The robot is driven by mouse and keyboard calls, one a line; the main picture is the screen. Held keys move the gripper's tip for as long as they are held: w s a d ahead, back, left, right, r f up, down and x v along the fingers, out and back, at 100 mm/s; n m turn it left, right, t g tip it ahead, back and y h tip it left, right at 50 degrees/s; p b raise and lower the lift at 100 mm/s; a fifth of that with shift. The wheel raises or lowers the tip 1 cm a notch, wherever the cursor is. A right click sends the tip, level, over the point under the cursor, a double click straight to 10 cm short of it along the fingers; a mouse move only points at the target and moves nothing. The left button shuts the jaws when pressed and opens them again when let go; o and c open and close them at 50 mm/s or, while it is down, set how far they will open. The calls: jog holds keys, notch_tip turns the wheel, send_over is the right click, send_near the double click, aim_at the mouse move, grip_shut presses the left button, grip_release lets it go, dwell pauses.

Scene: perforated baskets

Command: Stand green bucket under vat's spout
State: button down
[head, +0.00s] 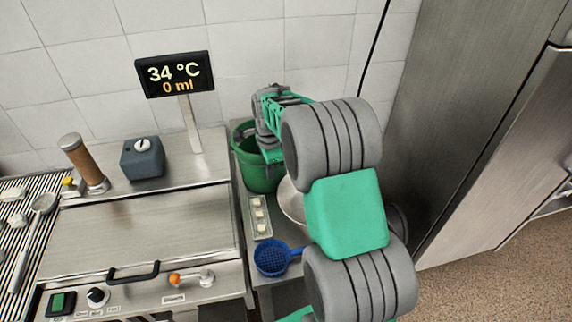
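The green bucket (262,179) stands upright on a low side surface to the right of the vat, close to the back wall. My gripper (267,128) is at the bucket's top, over or at its rim. My arm and gripper hide the bucket's right side and part of its opening. I cannot tell whether the fingers touch the rim or whether they are shut. The vat (140,222) is a steel unit with a flat lid and a black handle. Its spout (191,279), with an orange knob, is on the front right. The space below the spout is mostly out of view.
A display (174,74) on a post reads 34 °C and 0 ml. A blue perforated basket (271,257), a small tray (257,216) with white pieces and a pale bowl (291,203) lie in front of the bucket. A steel cabinet (475,120) stands at right.

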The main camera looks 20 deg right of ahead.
jog(key=shift+f, duration=0.15)
jog(key=c, duration=1.6)
grip_release()
